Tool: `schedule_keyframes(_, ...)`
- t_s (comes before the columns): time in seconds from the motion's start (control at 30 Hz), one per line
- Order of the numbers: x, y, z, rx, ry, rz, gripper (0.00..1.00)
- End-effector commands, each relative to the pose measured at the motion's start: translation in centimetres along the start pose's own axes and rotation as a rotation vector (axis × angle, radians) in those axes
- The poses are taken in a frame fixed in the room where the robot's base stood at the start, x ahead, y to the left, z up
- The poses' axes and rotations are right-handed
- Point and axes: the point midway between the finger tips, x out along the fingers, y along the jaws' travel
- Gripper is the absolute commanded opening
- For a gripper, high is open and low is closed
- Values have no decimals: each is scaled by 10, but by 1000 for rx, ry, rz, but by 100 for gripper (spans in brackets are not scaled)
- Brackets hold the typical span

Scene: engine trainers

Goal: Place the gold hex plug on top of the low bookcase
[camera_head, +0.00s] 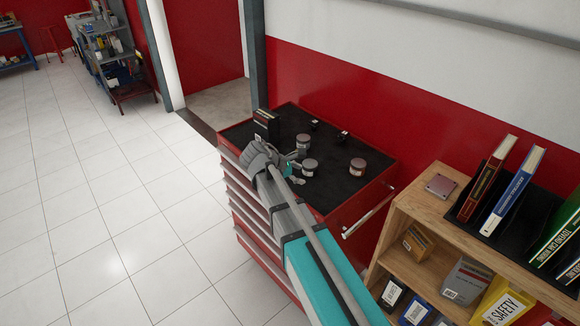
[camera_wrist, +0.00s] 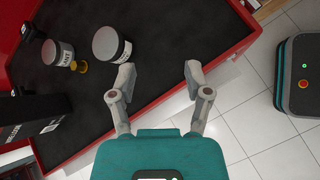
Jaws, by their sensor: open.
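The gold hex plug (camera_wrist: 80,68) is a small yellow piece in the wrist view, on the black top of the red tool cabinet (camera_wrist: 120,150). It lies beside a labelled jar (camera_wrist: 59,54), left of a larger jar (camera_wrist: 111,44). I cannot make out the plug in the head view. My gripper (camera_wrist: 158,75) is open and empty, with its fingers to the right of the plug and the larger jar. In the head view my gripper (camera_head: 293,168) is over the cabinet top, partly hidden by my arm. The low wooden bookcase (camera_head: 422,194) stands at right.
A small reddish-grey block (camera_head: 441,186) and a black rack (camera_head: 493,205) of upright books take up part of the bookcase top. Tiled floor (camera_head: 110,230) is open at left.

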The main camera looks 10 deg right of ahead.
Motion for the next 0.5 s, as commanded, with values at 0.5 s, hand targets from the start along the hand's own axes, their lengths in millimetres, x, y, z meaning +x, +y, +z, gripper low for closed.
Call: schedule_keyframes(0.5,40,-80,19,569,224,-261,64)
